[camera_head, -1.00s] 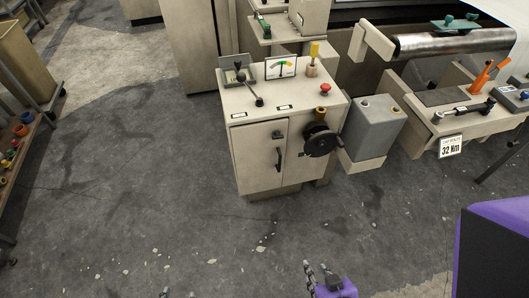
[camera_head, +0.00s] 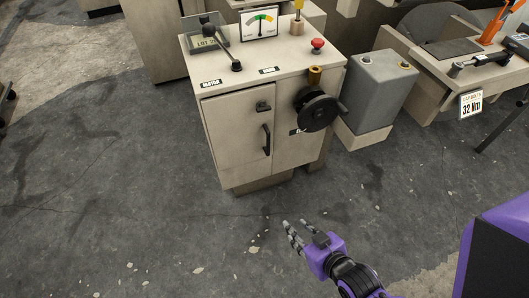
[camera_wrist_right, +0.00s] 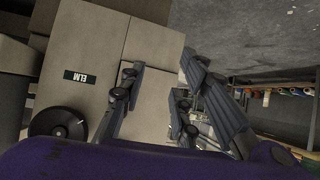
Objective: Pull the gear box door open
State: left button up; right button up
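The gear box (camera_head: 297,160) is a beige cabinet. Its door (camera_head: 233,140) is shut flush with the front and has a black upright handle (camera_head: 266,139), with a small black latch (camera_head: 263,106) above. My right gripper (camera_head: 288,232) is below and in front of the cabinet, apart from the handle, with nothing between its fingers. In the right wrist view the gripper fingers (camera_wrist_right: 163,80) are spread, with the beige cabinet front (camera_wrist_right: 105,45) turned sideways behind them. The handle cannot be made out there. My left gripper is out of view.
A black handwheel (camera_head: 318,108) juts from the cabinet's right front; it also shows in the wrist view (camera_wrist_right: 58,124). A lever (camera_head: 222,50) and red button (camera_head: 317,45) stand on top. A grey canister (camera_head: 378,90) is at the right. The floor in front is clear.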

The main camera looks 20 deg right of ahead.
aim_at(269, 144)
jog(key=w+r+t+b, duration=0.1)
jog(key=w+b, duration=0.3)
jog(key=w, duration=0.5)
jog(key=w+r+t+y+b, duration=0.1)
jog(key=w+b, duration=0.4)
jog(key=w, duration=0.5)
jog(key=w+d+r+t+y+b, duration=0.1)
jog(key=w+r+t+b, duration=0.2)
jog(key=w, duration=0.6)
jog(key=shift+w+t+b, duration=0.2)
jog(key=shift+t+b, duration=0.55)
jog(key=shift+t, duration=0.15)
jog(key=shift+w+a, duration=0.1)
jog(key=shift+w, duration=0.6)
grip_shut()
